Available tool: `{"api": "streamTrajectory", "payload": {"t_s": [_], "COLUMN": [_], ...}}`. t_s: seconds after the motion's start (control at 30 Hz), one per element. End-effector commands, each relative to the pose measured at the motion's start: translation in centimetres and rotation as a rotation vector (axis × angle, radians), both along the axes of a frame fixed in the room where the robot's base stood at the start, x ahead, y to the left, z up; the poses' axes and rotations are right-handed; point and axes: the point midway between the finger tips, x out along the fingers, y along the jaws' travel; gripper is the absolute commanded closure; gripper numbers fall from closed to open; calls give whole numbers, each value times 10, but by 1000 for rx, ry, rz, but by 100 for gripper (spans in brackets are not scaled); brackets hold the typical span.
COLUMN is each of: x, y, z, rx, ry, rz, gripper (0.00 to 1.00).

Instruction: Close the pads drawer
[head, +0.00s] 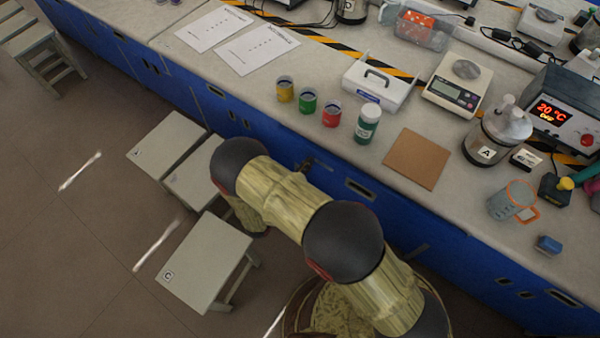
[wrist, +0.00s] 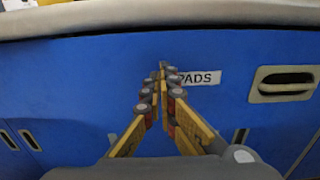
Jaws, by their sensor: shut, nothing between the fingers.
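The pads drawer (wrist: 90,85) has a blue front that fills much of the wrist view, just under the pale worktop edge. Its white "PADS" label (wrist: 203,78) is partly covered by my fingers. A recessed pale handle (wrist: 284,84) is at the right. I see no clear gap around the front, but this straight-on view does not show whether it stands out. My gripper (wrist: 163,72) is shut and empty, its fingertips pointing at the front just left of the label. Whether they touch it I cannot tell.
The worktop (head: 325,160) above holds several coloured jars, a white carrying box (head: 377,88), a scale (head: 457,85) and a brown board (head: 417,158). Pale stools (head: 207,258) stand on the floor left of my arm. Open floor lies farther left.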

Motion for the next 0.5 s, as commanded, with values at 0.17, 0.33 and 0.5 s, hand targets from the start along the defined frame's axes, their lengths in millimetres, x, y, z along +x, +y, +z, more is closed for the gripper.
{"api": "streamTrajectory", "payload": {"t_s": [0.17, 0.33, 0.5], "x": [4, 4, 8], "y": [-3, -3, -6], "z": [0, 0, 0], "rx": [0, 0, 1], "ry": [0, 0, -1], "rz": [0, 0, -1], "gripper": [100, 100, 100]}}
